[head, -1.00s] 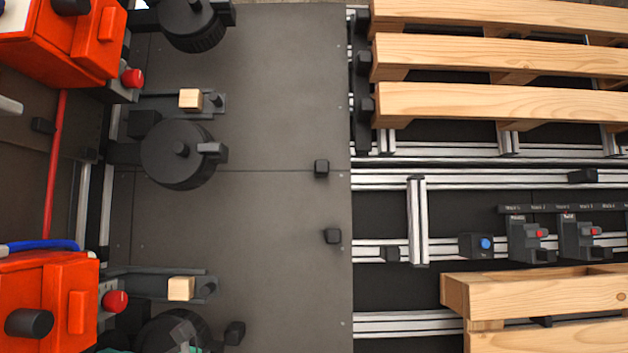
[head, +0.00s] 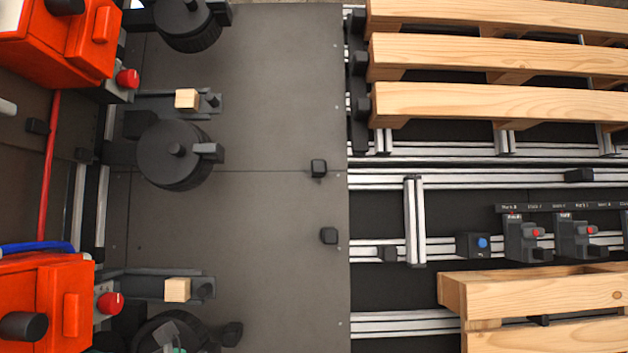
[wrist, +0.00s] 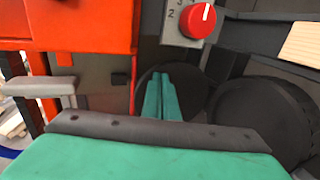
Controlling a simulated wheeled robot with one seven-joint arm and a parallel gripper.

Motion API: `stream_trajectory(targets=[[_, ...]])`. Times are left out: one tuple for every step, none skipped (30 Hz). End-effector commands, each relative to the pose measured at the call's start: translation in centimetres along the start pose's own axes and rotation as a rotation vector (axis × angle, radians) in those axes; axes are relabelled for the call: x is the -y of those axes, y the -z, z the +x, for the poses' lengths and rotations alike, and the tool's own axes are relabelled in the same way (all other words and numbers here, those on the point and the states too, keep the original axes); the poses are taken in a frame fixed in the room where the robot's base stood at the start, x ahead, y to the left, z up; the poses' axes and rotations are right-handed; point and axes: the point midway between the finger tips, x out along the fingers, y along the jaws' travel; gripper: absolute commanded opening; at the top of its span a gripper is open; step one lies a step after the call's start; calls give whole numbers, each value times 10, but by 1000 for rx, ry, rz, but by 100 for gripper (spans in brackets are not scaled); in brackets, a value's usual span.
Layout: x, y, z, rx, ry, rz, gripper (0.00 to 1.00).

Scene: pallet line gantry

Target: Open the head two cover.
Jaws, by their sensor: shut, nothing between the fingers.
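Two orange-red housings stand at the left of the head view, an upper one (head: 62,35) and a lower one (head: 45,305). No readable label shows which is head two, and I cannot tell which part is its cover. A black round drum (head: 150,332) with a side tab (head: 231,333) lies beside the lower housing, partly cut off by the frame. My gripper (wrist: 160,82) has teal fingers, shut and empty. In the wrist view they point toward dark round parts, below a grey dial box with a red knob (wrist: 202,21) and beside an orange housing (wrist: 70,22). Contact cannot be told.
Another black drum (head: 172,158) and wooden blocks (head: 187,98) line the dark plate (head: 270,120). Two black posts (head: 318,167) stand on its right side. Wooden pallets (head: 490,50), rails and a row of small switches (head: 520,238) fill the right. The plate's middle is mostly clear.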

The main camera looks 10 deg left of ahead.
Motion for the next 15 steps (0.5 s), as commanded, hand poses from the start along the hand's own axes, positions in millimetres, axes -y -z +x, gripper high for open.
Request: stream_trajectory(targets=[[1,0,-1,1,1,0,0],[1,0,-2,1,2,0,0],[1,0,-4,1,3,0,0],[2,0,-5,1,3,0,0],[2,-1,-7,1,3,0,0],[1,0,-8,1,2,0,0],[0,0,-9,0,0,-1,0],[-1,0,-9,-1,-2,-1,0],[-2,1,-10,-2,-5,-1,0],[-3,1,-10,-3,-7,-2,0],[-4,1,-11,-4,-9,-2,0],[-4,2,-12,-5,-10,-2,0],[-4,2,-13,-5,-10,-2,0],[-4,2,-14,-5,-10,-2,0],[-4,1,-16,-4,-9,-2,0]])
